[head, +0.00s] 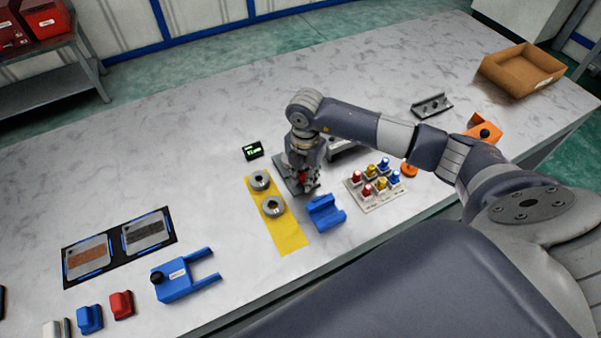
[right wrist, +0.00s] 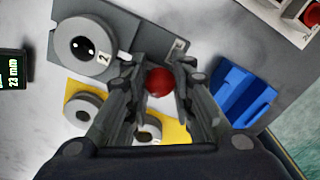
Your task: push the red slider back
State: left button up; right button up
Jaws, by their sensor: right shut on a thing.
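The red slider (right wrist: 158,82) shows as a round red knob between my right fingers in the right wrist view. In the head view only a small red patch of it (head: 304,178) shows; the fingers hide the rest. My right gripper (right wrist: 158,76) is shut on the slider, pointing down over a grey base plate (right wrist: 125,33). A grey ring-topped cylinder (right wrist: 88,45) with a "2" label stands on that plate beside the fingers. A small display (right wrist: 14,72) reads 23 mm. My left gripper is not in view.
A yellow mat (head: 287,238) with grey round weights (head: 273,206) lies left of the gripper. A blue block (head: 325,213) is close in front. A board of coloured knobs (head: 376,187) stands to the right. Open table lies behind the display.

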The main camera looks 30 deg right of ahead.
jog(key=shift+w, duration=0.5)
dwell(0.8)
jog(key=o, duration=0.8)
jog(key=shift+r+p, duration=2.4)
jog(key=shift+r, duration=1.1)
